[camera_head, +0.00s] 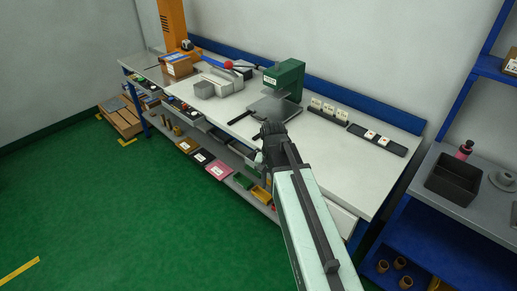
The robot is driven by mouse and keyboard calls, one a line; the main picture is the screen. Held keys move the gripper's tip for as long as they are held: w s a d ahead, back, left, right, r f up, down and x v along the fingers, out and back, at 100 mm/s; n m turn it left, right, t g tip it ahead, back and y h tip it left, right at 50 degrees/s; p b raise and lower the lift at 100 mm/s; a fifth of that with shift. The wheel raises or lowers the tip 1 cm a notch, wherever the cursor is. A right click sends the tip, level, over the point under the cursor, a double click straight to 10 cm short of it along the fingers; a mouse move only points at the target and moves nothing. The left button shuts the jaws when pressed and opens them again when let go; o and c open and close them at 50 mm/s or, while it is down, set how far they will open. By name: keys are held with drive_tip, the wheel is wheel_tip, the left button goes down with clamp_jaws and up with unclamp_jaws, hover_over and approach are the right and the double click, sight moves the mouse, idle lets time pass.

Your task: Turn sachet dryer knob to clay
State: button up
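My gripper (264,153) is at the front edge of the white workbench (330,150), at the end of my pale arm. It is dark and small here, and I cannot tell whether its fingers are open or shut. A green machine (285,79) with a label on its front stands on the bench just beyond it. I cannot make out a knob marked clay or a sachet dryer for sure. My arm hides part of the bench front.
Two dark trays with small white pieces (328,109) (377,139) lie right of the machine. Grey blocks (213,85), a red ball (228,65) and an orange column (173,24) stand left. A blue shelf unit (400,248) is at right. Green floor is clear at left.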

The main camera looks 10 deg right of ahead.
drive_tip(key=w+r+m+p, duration=0.1)
drive_tip(key=w+r+m, duration=0.1)
drive_tip(key=w+m, duration=0.2)
drive_tip(key=w+r+m+p, duration=0.1)
drive_tip(key=w+m, duration=0.4)
drive_tip(key=w, duration=0.5)
drive_tip(key=w+r+m+p, duration=0.2)
drive_tip(key=w+m, duration=0.3)
drive_tip(key=w, duration=0.1)
drive_tip(key=shift+w+a+r, duration=0.1)
drive_tip(key=shift+w+r, duration=0.2)
drive_tip(key=shift+w, duration=0.1)
drive_tip(key=shift+w+m, duration=0.35)
drive_tip(key=shift+m, duration=0.05)
drive_tip(key=shift+s+f, duration=0.1)
drive_tip(key=shift+f, duration=0.4)
wheel_tip(320, 180, down, 7)
drive_tip(key=b, duration=0.7)
drive_tip(key=shift+b, duration=0.35)
clamp_jaws()
